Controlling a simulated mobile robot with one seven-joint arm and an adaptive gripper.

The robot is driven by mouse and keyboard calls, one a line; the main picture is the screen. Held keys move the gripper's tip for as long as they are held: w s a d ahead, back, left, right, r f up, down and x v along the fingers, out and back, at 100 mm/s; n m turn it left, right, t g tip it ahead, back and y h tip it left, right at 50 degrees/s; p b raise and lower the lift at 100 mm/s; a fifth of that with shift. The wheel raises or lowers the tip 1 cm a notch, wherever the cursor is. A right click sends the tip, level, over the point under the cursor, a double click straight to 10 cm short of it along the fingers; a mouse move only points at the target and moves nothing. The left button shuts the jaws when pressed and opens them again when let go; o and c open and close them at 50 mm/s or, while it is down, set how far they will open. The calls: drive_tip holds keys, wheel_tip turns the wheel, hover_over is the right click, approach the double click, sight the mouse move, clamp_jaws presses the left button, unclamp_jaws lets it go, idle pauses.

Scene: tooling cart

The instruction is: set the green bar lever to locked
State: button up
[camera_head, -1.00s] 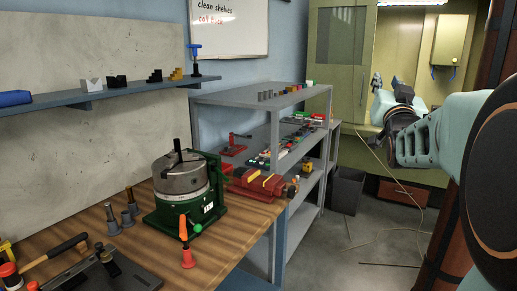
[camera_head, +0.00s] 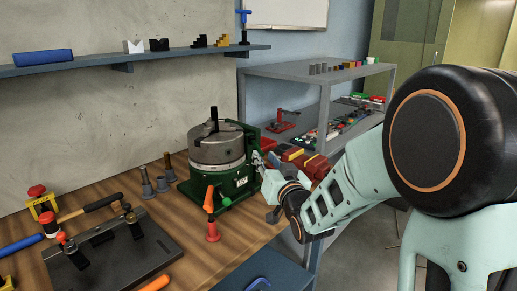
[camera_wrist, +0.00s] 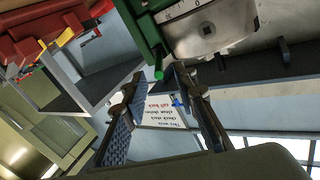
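A green rotary table (camera_head: 232,182) carries a grey round chuck (camera_head: 217,148) on the wooden bench. A short lever with a green tip (camera_head: 226,201) is low on its front. In the wrist view, a green rod end (camera_wrist: 158,73), which looks like this lever, shows between my fingertips in the picture. How far it lies from them I cannot tell. My gripper (camera_head: 264,187) is at the right side of the rotary table. It is open and empty in the wrist view (camera_wrist: 157,84). I cannot read any locked mark.
A red-based lever with an orange handle (camera_head: 211,222) stands just in front of the rotary table. A red vise (camera_head: 300,160) is behind my gripper. A dark plate with clamps (camera_head: 115,255) lies at front left.

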sight(258, 148)
drive_tip(key=x, duration=0.7)
drive_tip(key=shift+w, duration=0.15)
clamp_jaws()
drive_tip(key=shift+d, duration=0.1)
